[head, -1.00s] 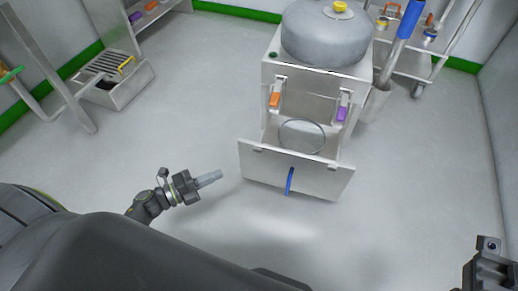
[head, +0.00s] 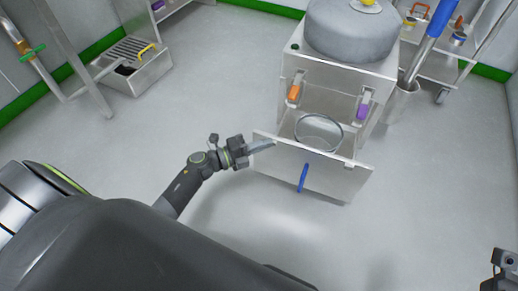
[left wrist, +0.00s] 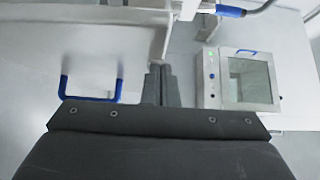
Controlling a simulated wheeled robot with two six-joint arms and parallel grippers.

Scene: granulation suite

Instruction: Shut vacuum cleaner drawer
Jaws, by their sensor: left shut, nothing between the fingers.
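The vacuum cleaner (head: 350,30) is a steel cabinet with a rounded grey top. Its drawer (head: 320,172) is pulled out at the bottom, with a blue handle (head: 303,177) on the front panel and a round clear-rimmed vessel (head: 318,132) inside. My left gripper (head: 272,143) is shut and empty, at the left top corner of the drawer front; I cannot tell whether it touches. In the left wrist view its fingers (left wrist: 161,85) are together, right of the panel and its blue handle (left wrist: 64,88). My right gripper (head: 504,262) shows only partly at the lower right corner.
Orange (head: 294,92) and purple (head: 363,107) latches are on the cabinet front. A bucket with a blue-handled tool (head: 440,18) and a wheeled cart (head: 440,70) stand to the right. A grated steel basin (head: 148,75) is at the left. The floor before the drawer is clear.

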